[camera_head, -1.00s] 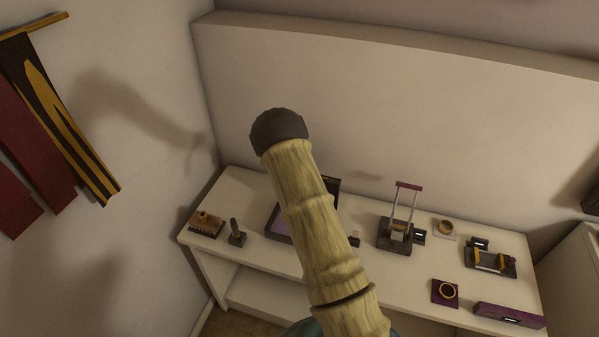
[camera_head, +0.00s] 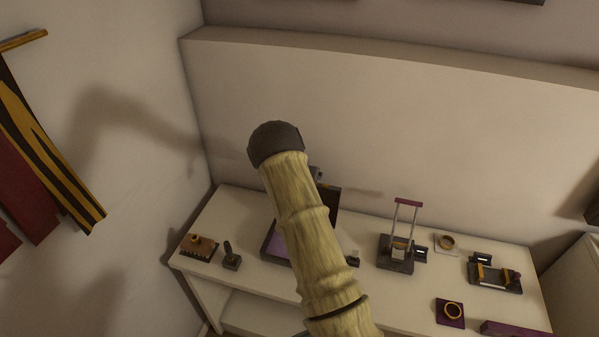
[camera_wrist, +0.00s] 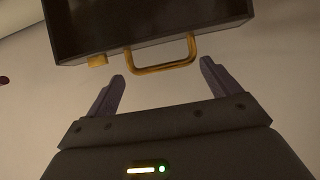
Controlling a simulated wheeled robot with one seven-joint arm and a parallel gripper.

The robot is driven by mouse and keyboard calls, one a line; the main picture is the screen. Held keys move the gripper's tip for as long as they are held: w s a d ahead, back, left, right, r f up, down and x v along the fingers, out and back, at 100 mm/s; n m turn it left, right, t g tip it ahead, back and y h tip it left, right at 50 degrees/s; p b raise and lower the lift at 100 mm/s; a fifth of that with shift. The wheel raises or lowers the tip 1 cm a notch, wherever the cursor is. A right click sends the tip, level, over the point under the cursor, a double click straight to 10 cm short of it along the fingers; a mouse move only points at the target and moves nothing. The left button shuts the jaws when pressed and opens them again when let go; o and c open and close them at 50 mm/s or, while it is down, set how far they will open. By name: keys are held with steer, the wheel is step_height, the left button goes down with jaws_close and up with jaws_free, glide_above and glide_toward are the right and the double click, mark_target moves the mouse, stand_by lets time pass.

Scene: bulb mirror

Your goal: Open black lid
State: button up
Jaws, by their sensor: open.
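In the head view, a dark box with a purple inside (camera_head: 271,246) sits on the table, partly hidden behind my arm. Its black lid (camera_head: 333,199) shows at the back, standing up. In the wrist view, a black panel (camera_wrist: 150,22), seemingly the lid, fills the top; a brass loop handle (camera_wrist: 165,68) and a small brass block (camera_wrist: 97,60) sit on its near edge. My gripper (camera_wrist: 163,72) is open and empty, its two fingers spread to either side of the handle, just below it in the picture. In the head view my arm mostly hides the gripper.
On the white table (camera_head: 410,292), a brown block (camera_head: 200,248) and a small dark lever (camera_head: 231,257) stand left of the box. A stand with a purple bar (camera_head: 403,240), a ring on a purple plate (camera_head: 450,312) and other devices stand right. A wall rises behind.

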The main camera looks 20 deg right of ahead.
steer(key=shift+s+a+r, duration=0.15)
steer(key=shift+s+a, duration=0.05)
steer(key=shift+a, duration=0.1)
steer(key=b+v, duration=0.2)
steer(key=v, duration=1.3)
steer(key=s+a+n+g+y+b, duration=0.1)
steer(key=s+a, duration=0.3)
steer(key=s, duration=0.5)
steer(key=s+a+n+g+y+b, duration=0.1)
steer(key=s+a+n+y, duration=0.2)
steer(key=s, duration=0.6)
steer(key=s+a+n+g+y+b, duration=0.1)
steer(key=s+a+n, duration=0.3)
steer(key=s, duration=0.6)
steer(key=a+g, duration=0.1)
steer(key=a, duration=0.1)
steer(key=shift+a+y, duration=0.35)
steer(key=shift+y, duration=0.05)
